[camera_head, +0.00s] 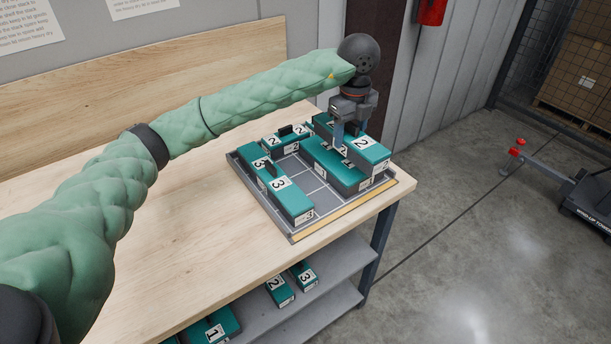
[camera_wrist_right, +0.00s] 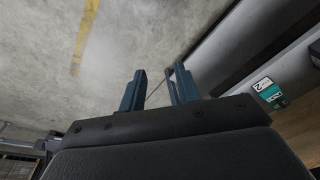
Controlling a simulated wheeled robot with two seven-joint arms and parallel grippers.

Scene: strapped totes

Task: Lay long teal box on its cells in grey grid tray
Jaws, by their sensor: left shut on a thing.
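My left gripper (camera_head: 350,138) is over the right side of the grey grid tray (camera_head: 291,232), shut on a long teal box (camera_head: 374,152) marked 2. The gripper covers the middle of this box. The box lies along the tray's right side, and its top looks higher than the teal box beside it (camera_head: 333,164). Its underside is hidden, so I cannot tell whether it rests on the tray floor. My right gripper (camera_wrist_right: 158,90) shows only in the right wrist view, with its fingers apart and nothing between them.
A teal box marked 3 (camera_head: 292,202) lies along the tray's left side, and a box marked 2 (camera_head: 287,140) lies at the back. Bare grid cells show between them. The wooden table (camera_head: 185,235) is clear left of the tray. More teal boxes (camera_head: 280,291) are on the shelf below.

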